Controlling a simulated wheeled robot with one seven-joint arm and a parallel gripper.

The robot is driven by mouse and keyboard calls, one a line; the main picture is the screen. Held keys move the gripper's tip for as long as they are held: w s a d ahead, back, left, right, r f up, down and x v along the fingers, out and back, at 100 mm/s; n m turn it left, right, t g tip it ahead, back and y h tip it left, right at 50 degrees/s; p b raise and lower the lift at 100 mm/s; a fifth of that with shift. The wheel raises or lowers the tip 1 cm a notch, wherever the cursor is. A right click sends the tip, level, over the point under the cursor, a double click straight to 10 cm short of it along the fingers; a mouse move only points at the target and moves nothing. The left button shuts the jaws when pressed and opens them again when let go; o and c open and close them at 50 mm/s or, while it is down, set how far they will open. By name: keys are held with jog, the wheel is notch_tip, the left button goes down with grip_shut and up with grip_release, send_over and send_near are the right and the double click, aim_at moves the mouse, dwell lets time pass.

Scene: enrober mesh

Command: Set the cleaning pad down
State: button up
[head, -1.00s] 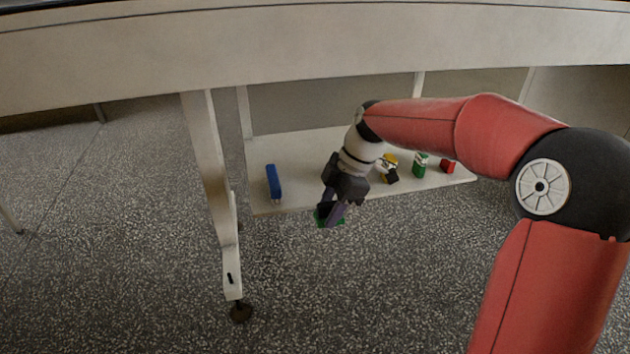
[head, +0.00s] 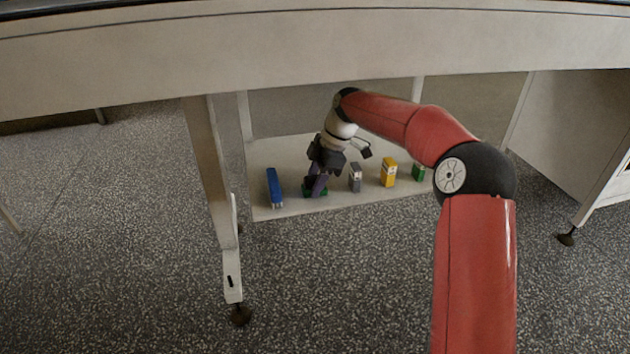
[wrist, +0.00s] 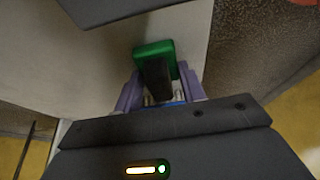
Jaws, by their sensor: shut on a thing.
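The cleaning pad is a green block with a dark strip or handle on top. In the wrist view the pad (wrist: 154,50) sits between the purple fingers of my gripper (wrist: 155,90), over the pale board. In the head view my gripper (head: 316,186) points down over the low white shelf (head: 290,208), shut on the pad. Only small green edges of the pad (head: 309,192) show there, beside the fingers. The pad is low over the shelf, near its front edge; I cannot tell whether it touches.
A blue item (head: 274,187) lies on the shelf left of my gripper. A grey item (head: 355,178), a yellow item (head: 388,172) and a green item (head: 419,172) stand to the right. A table leg (head: 215,180) stands left, and a table beam (head: 300,55) spans above.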

jog(key=o, duration=1)
jog(key=shift+d+r, duration=0.1)
jog(key=shift+r, duration=0.25)
jog(key=w+d, duration=0.1)
jog(key=d, duration=0.3)
jog(key=w+d+p, duration=0.1)
jog(key=d, duration=0.3)
jog(key=w+d, duration=0.1)
jog(key=d, duration=0.2)
jog(key=shift+w+d+r+p, duration=0.2)
jog(key=shift+d+p, duration=0.2)
